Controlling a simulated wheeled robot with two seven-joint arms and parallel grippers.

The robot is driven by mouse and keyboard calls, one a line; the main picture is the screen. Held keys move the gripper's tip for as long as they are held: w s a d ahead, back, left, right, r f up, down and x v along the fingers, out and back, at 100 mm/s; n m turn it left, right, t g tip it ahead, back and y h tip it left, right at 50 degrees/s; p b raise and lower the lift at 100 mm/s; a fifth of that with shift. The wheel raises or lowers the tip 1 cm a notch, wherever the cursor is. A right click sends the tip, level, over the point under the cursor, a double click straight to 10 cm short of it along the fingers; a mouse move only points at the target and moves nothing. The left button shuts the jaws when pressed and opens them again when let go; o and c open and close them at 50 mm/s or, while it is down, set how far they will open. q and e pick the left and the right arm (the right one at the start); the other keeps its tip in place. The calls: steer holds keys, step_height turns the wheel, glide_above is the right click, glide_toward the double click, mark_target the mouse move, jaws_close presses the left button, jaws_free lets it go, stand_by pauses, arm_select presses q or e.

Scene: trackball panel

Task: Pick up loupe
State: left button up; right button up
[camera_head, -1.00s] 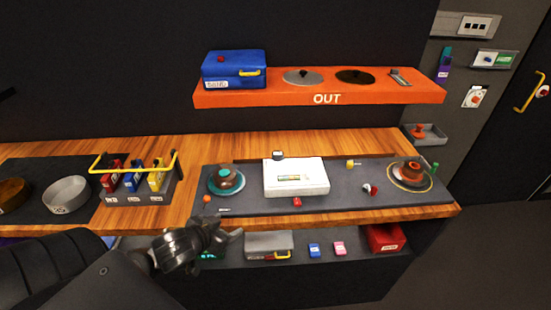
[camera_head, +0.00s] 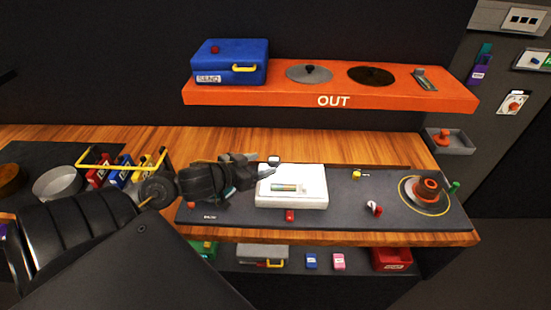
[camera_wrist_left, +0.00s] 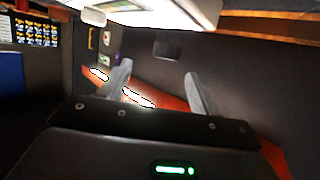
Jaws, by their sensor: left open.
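No thing in view can be named as the loupe for certain. A small dark item with a pale top (camera_head: 274,161) is at the far edge of the white box (camera_head: 291,199), close to my left gripper (camera_head: 262,167). The gripper is open over the left part of the grey panel mat (camera_head: 330,212), at the box's far left corner. In the left wrist view, the two grey fingers (camera_wrist_left: 162,90) stand apart with nothing between them; the orange shelf shows beyond. My right gripper is out of view.
The orange OUT shelf (camera_head: 330,97) with a blue case (camera_head: 229,62) overhangs the back. A yellow-handled carrier (camera_head: 120,166) stands at left. A yellow piece (camera_head: 357,174), a red-and-white piece (camera_head: 374,208) and a red-orange round part (camera_head: 428,190) are on the mat's right.

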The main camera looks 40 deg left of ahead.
mark_target(273, 159)
arm_select(q)
steer(key=x, duration=0.2)
steer(key=shift+w+f, duration=0.1)
steer(key=shift+w, duration=0.25)
steer(key=shift+w+f, duration=0.2)
steer(key=shift+w, duration=0.25)
steer(key=x, duration=0.1)
steer(key=p+x, duration=0.1)
steer(key=x, duration=0.2)
steer(key=shift+w+a+f, duration=0.2)
steer(key=shift+w+a, duration=0.05)
steer(key=shift+w, duration=0.15)
steer(key=shift+w+f, duration=0.1)
steer(key=shift+w, duration=0.05)
steer(key=shift+c, duration=0.5)
steer(key=c, duration=1)
steer(key=shift+o, duration=0.2)
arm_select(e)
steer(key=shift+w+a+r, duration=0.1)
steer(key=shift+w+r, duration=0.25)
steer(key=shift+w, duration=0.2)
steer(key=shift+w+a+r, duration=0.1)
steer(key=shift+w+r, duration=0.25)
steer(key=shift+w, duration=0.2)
